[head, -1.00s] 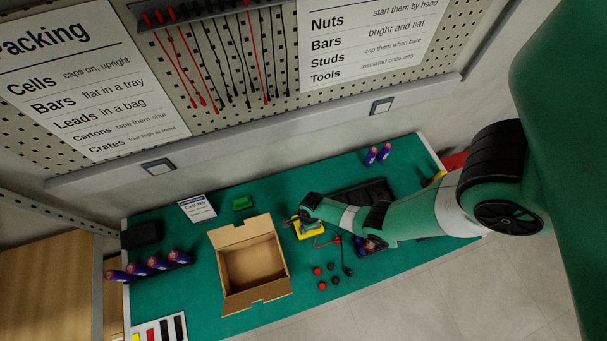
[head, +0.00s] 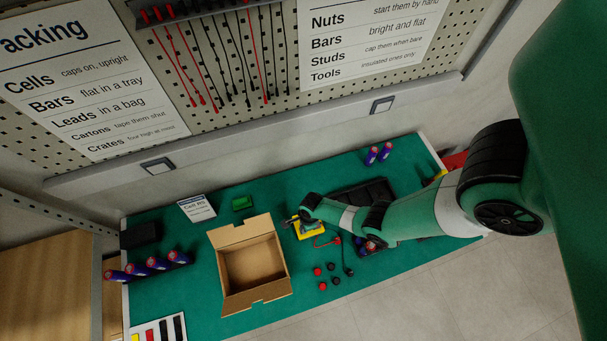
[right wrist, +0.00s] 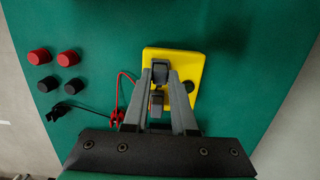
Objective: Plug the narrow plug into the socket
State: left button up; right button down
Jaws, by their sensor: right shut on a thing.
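My right gripper (right wrist: 160,74) is over a yellow block (right wrist: 175,109), its fingers close together around a small dark piece (right wrist: 160,72) that looks like the plug. Whether this piece is seated in the block or just above it I cannot tell. A round black spot (right wrist: 189,87) shows on the block to the right of the fingers. A grey and orange part (right wrist: 157,102) shows between the fingers, nearer the palm. In the head view the yellow block (head: 312,233) lies right of the carton, with my right gripper (head: 291,223) at it; the plug is too small to tell there. My left gripper is not in view.
An open carton (head: 232,288) stands left of the block. Red caps (right wrist: 39,56) and black caps (right wrist: 48,84) lie nearby. A red clip lead (right wrist: 117,113) and a black one (right wrist: 56,112) lie beside the block. A dark tray (head: 372,192) lies behind my right arm.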

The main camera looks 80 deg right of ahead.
jog(key=shift+f, duration=0.4)
jog(key=shift+f+b, duration=0.2)
jog(key=shift+b, duration=0.1)
jog(key=c, duration=0.6)
grip_release()
jog(key=shift+c, duration=0.2)
jog(key=shift+r, duration=0.15)
notch_tip(320, 180, up, 6)
jog(key=p, duration=0.6)
